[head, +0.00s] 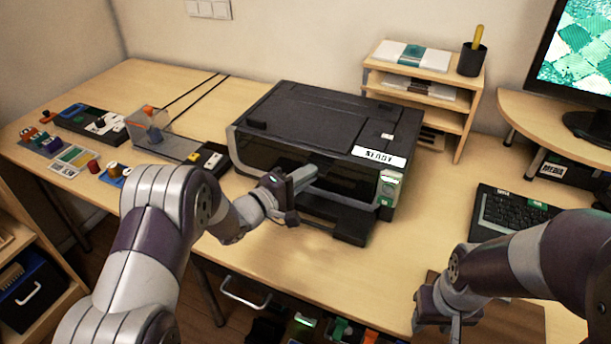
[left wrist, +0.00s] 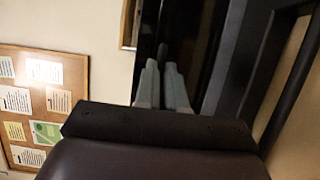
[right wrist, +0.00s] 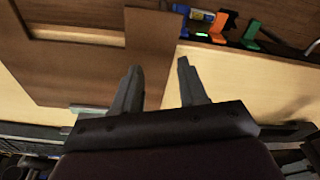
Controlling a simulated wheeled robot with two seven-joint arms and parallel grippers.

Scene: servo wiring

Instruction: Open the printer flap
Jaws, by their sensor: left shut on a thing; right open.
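The black printer (head: 318,115) stands on the desk, with a glossy dark front flap (head: 262,158) that looks upright and closed. My left gripper (head: 306,177) is at the front of the printer. In the left wrist view its fingers (left wrist: 163,80) are close together on a thin dark piece at the glossy front, which looks like the flap's handle. The fingers hide most of that piece. My right gripper (head: 442,325) is low at the front edge of the desk, away from the printer. In the right wrist view its fingers (right wrist: 158,85) are apart with nothing between them.
An output tray (head: 345,222) juts out below the printer front. A clear box (head: 150,128) and small parts lie left.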

